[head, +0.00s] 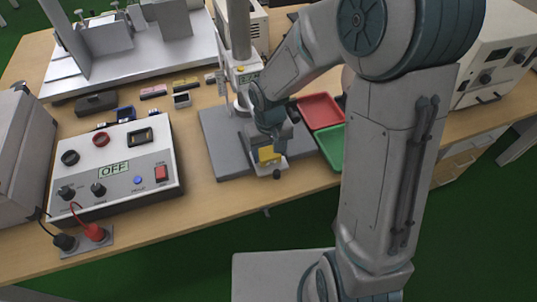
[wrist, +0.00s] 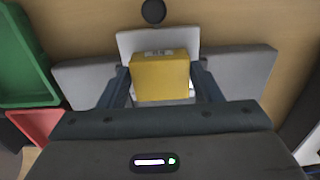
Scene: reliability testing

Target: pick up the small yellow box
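The small yellow box (wrist: 160,76) sits between the two fingers of my gripper (wrist: 160,84) in the wrist view. The fingers flank it closely on both sides. I cannot tell whether they press on it or stand slightly apart. In the head view the box (head: 268,154) shows just below my gripper (head: 270,143), over the white plate (head: 277,170) of a grey-based stand. The white plate (wrist: 127,43) also shows behind the box in the wrist view. The box's underside is hidden, so whether it rests on the plate is unclear.
A red tray (head: 320,110) and a green tray (head: 331,147) lie right of the stand's grey base (head: 222,155). The stand's column (head: 240,30) rises behind my gripper. A control box marked OFF (head: 115,170) stands on the left. A dark round knob (wrist: 153,11) protrudes beyond the white plate.

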